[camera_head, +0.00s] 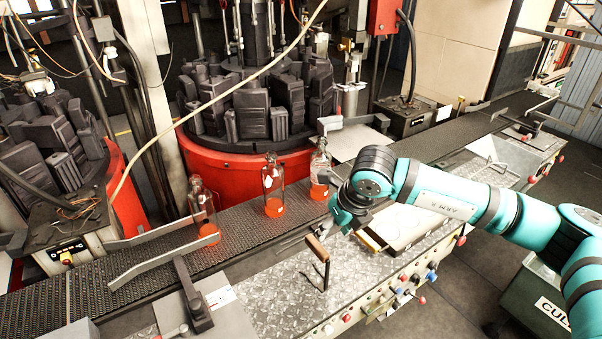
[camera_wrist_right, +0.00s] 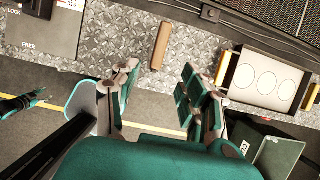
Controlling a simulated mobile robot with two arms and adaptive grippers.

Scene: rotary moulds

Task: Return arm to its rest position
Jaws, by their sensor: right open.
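My right arm (camera_head: 450,200) reaches in from the right over the metal bench, with its gripper (camera_head: 345,218) above the plate near the conveyor. In the right wrist view the gripper (camera_wrist_right: 158,75) has its fingers spread apart with nothing between them. A wooden-handled tool (camera_head: 318,248) stands on the bench left of the gripper; its handle (camera_wrist_right: 160,45) shows beyond the fingers, apart from them. A dark and teal part (camera_wrist_right: 22,102) at the left edge of the wrist view looks like my left gripper; its jaws are unclear. My left arm is not in the head view.
Bottles with glowing orange bases (camera_head: 273,185) stand on the conveyor (camera_head: 120,260). A pale tray with yellow handles (camera_head: 405,226) lies under my right forearm; its circle marks show (camera_wrist_right: 265,80). Red rotary moulds (camera_head: 250,155) stand behind. Knobs line the bench front (camera_head: 400,290).

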